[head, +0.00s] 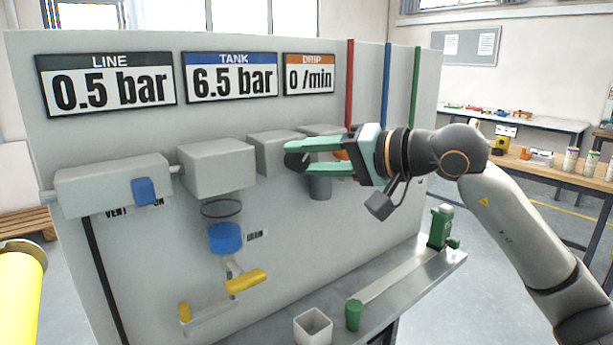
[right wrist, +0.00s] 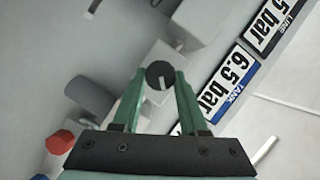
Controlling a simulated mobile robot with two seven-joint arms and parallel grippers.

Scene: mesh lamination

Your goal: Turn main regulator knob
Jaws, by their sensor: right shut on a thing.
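A round black knob (right wrist: 160,74) with a white pointer mark sits between my right gripper's (right wrist: 161,80) green fingertips in the right wrist view. The fingers are shut on its two sides. The LINE display (head: 106,84) reads 0.5 bar, the TANK display (head: 231,76) 6.5 bar and the DRIP display (head: 308,74) 0 /min. My left gripper is not in view.
Left of my gripper are grey boxes, a blue vent knob (head: 144,191), a blue drain cup (head: 226,238) and a yellow lever (head: 245,281). Red, blue and green pipes (head: 388,85) stand behind my wrist. A shelf (head: 395,275) below holds a white cup (head: 313,327) and green fittings.

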